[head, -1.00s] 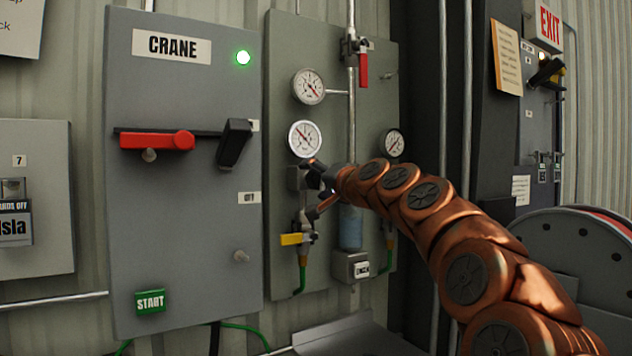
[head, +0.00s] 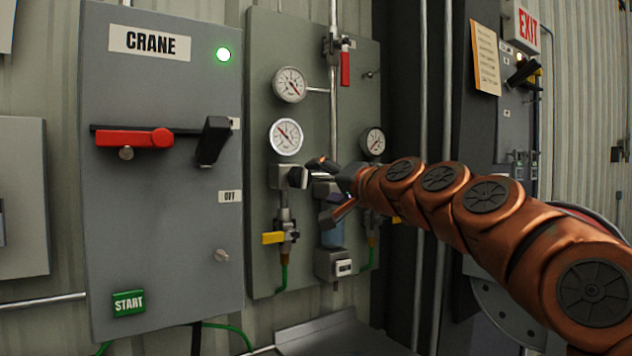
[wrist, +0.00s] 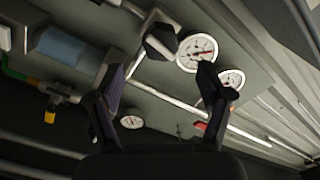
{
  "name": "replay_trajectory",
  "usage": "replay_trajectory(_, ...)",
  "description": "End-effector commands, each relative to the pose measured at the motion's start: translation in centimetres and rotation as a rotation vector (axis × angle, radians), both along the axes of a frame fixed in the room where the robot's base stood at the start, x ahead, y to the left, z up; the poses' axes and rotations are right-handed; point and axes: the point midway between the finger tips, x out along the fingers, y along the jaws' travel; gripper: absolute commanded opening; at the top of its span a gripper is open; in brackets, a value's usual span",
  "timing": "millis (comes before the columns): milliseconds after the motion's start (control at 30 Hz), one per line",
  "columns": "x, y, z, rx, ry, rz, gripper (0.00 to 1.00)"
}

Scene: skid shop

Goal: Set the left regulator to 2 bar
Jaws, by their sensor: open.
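The left regulator is a grey block (head: 283,177) with a dark knob (head: 298,177), below a round white gauge (head: 286,136). The gauge's needle points to the upper left; its numbers are too small to read. My gripper (head: 325,190) is open and empty, just right of the knob, one finger higher than the other. In the wrist view the knob (wrist: 160,40) lies beyond and between my open fingers (wrist: 160,85), apart from them. The left gauge (wrist: 197,52) shows beside it. The right regulator is hidden behind my gripper and arm; its gauge (head: 373,141) shows.
A third gauge (head: 289,85), a red-handled valve (head: 345,65) and a vertical pipe are above. A yellow-handled valve (head: 273,238) sits below the left regulator. A blue bowl (head: 332,234) hangs at centre. The crane cabinet (head: 165,240) juts out at left.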

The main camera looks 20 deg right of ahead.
Motion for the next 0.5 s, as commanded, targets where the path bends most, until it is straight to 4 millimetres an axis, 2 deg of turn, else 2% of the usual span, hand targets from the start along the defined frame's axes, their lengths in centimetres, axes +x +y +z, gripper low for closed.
replay_trajectory(200, -1.27, -0.43, 0.08, 0.000, -0.002, -0.001, 0.78)
replay_trajectory(500, -1.42, -0.43, 0.00, -0.001, 0.000, 0.000, 0.78)
